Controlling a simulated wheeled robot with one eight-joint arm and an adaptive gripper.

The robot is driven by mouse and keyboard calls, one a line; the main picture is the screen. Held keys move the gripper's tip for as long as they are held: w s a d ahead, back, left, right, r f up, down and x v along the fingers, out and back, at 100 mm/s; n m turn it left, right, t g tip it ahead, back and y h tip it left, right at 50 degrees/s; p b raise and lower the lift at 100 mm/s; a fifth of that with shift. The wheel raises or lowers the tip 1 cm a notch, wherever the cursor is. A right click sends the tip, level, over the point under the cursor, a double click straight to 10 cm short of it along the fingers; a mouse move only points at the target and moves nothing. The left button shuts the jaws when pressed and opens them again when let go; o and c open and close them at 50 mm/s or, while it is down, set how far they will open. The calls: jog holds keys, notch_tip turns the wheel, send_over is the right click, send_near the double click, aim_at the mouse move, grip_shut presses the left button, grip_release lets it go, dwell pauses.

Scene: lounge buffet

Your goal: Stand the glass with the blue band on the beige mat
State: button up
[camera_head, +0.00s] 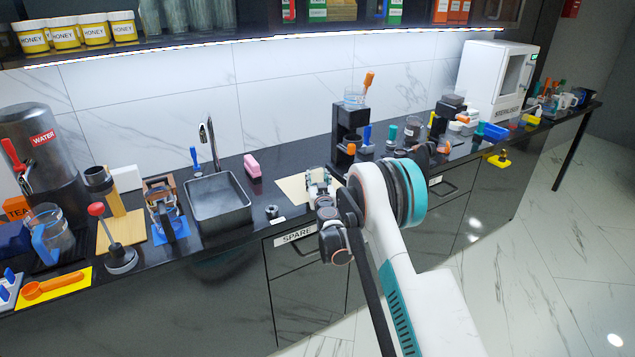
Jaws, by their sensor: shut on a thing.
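The beige mat (291,188) lies on the dark counter, right of the sink, partly hidden by my arm. My gripper (320,181) is over the mat's right part, low and pointing away from me. It is shut on a small clear thing that looks like the glass with the blue band (319,188). The fingers and wrist hide most of it. I cannot make out the band clearly, nor whether its base touches the mat.
A pink block (252,166) and the sink (218,201) are left of the mat. A small dark cup (272,211) stands near the front edge. A black machine (347,125) with a clear container on top stands behind right. The mat's left part is bare.

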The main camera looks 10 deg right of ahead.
jog(key=shift+r, duration=0.1)
jog(key=shift+f, duration=0.2)
jog(key=o, duration=1.4)
jog(key=shift+r, duration=0.15)
